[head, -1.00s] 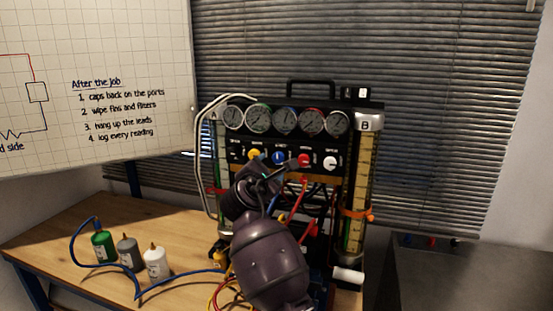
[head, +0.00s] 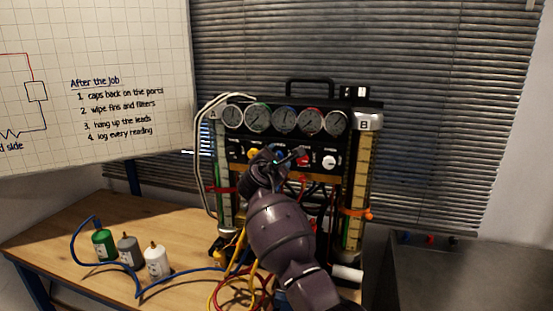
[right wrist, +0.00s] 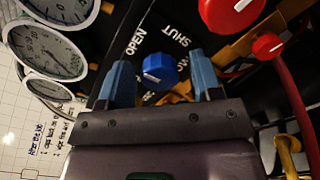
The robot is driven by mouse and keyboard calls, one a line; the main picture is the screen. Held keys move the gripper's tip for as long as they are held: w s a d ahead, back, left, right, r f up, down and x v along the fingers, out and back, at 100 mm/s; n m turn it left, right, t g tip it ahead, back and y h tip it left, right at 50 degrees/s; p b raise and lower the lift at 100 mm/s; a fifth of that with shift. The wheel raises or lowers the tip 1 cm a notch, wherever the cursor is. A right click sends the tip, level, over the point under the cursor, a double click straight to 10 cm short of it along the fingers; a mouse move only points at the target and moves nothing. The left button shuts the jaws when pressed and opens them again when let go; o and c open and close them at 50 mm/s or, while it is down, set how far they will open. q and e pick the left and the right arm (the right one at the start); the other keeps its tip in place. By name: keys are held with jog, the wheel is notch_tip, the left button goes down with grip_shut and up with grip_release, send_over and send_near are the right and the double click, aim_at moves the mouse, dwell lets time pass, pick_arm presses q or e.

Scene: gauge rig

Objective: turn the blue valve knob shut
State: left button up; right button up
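The blue valve knob (right wrist: 158,70) shows in the right wrist view on the black panel, below the printed words OPEN and SHUT. A short white mark shows on its face. My right gripper (right wrist: 160,62) is open, with one blue-grey finger on each side of the knob and a visible gap on both sides; I see no contact. In the head view my right gripper (head: 278,160) is in front of the panel and mostly covers the blue knob. My left gripper is not in view.
A red knob (right wrist: 232,12) sits close by on the panel, and a white knob (head: 329,162) is farther right. Gauges (head: 284,120) line the top of the rig. Hoses hang below. Several bottles (head: 157,262) stand on the bench at left.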

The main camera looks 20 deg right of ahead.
jog(key=c, duration=0.8)
